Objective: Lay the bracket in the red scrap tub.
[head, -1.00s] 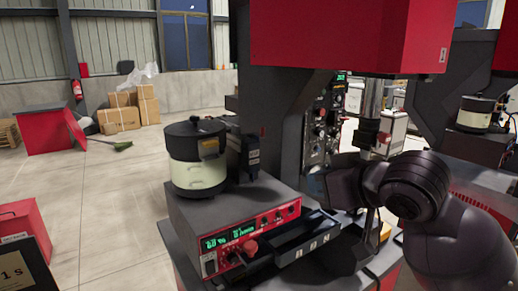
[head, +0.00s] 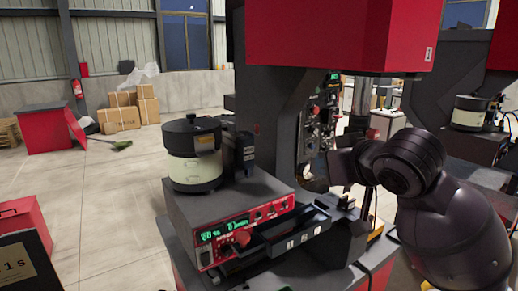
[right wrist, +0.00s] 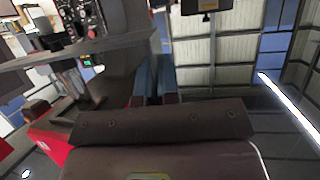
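I cannot make out the bracket for certain in either view. A red box (head: 24,222) at the left edge of the head view may be the red scrap tub; I cannot read a label on it. My right gripper (head: 338,168) is beside the press, above the feeder's dark tray, partly hidden by its own wrist. In the right wrist view its two blue-grey fingers (right wrist: 155,80) stand close together in front of the dark machine frame. Whether anything is between them is not clear. My left gripper is not in view.
The bowl feeder (head: 193,155) stands on a control box with green digits (head: 225,232). A dark tray (head: 300,232) juts out at its right. The press's red head (head: 335,35) hangs above. Cartons (head: 120,115) and a red bin (head: 45,130) stand far left.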

